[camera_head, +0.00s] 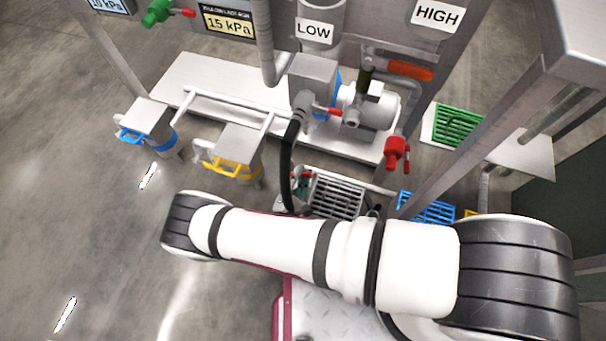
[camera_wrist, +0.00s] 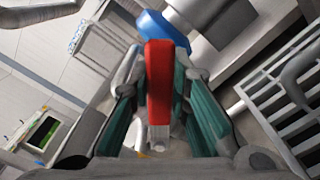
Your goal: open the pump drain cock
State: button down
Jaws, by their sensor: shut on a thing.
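The pump (camera_head: 368,105) has a pale body and a blue ring (camera_head: 329,98), and stands on the white plinth (camera_head: 215,85). In the wrist view a red lever (camera_wrist: 159,80), which looks like the drain cock handle, stands between the teal fingers of my gripper (camera_wrist: 157,92). The fingers are shut on it from both sides, and a blue part (camera_wrist: 165,28) shows just behind it. In the head view my gripper (camera_head: 301,184) is low, left of the grey grate, partly hidden by the hose and my arm.
A black hose (camera_head: 286,165) hangs close to my gripper. The grey grate (camera_head: 336,196) lies right of it. A red valve (camera_head: 397,152) and a red-tipped lever (camera_head: 333,112) sit on the pipework. Yellow-handled (camera_head: 228,165) and blue-handled (camera_head: 130,134) units stand left. Left floor is clear.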

jog(key=c, duration=1.5)
grip_release()
notch_tip(320, 180, up, 10)
jog(key=shift+f, duration=0.1)
